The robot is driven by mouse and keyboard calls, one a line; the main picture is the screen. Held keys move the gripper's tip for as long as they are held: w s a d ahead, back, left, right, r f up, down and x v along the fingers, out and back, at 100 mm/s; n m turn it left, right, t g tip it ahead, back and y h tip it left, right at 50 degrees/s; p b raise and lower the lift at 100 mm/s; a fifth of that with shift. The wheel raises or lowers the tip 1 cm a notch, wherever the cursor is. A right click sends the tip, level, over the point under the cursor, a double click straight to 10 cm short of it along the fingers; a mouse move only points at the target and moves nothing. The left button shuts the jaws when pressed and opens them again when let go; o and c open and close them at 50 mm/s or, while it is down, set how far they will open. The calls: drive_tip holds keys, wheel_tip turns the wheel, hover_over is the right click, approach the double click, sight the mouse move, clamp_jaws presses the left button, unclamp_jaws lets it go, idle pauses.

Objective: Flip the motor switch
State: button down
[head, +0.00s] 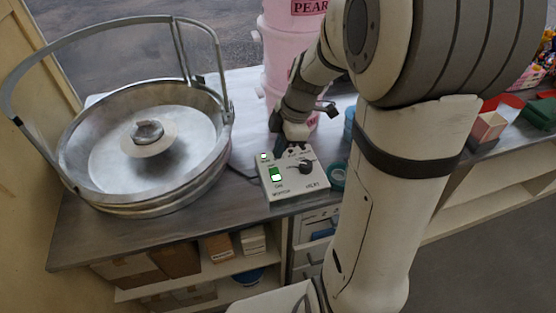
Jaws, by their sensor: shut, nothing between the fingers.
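The control box (312,187) is a pale box on the counter, with lettering for MOTOR and HEAT on its top. The green motor switch (276,173) is on its left part, with a bright white patch at its lower end. A small bright lamp (263,156) with a green tint sits at the box's upper left corner. A dark heat knob (305,168) is to the right of the switch. My gripper (292,149) is shut and empty at the far edge of the box, beyond the switch and knob. I cannot tell whether its fingertips touch the box.
A large metal floss bowl (90,190) with a raised hoop stands at the left. A pink container (283,60) stands behind my gripper. A teal tape roll (338,177) lies right of the box. Small boxes (490,125) lie at the far right. Open shelves are below.

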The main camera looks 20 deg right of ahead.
sight(273, 170)
drive_tip(key=x, duration=0.4)
drive_tip(key=d+x, duration=0.1)
drive_tip(key=x, duration=0.1)
drive_tip(key=shift+w+d+f+p, duration=0.1)
drive_tip(key=shift+f+p, duration=0.05)
drive_tip(key=shift+p, duration=0.15)
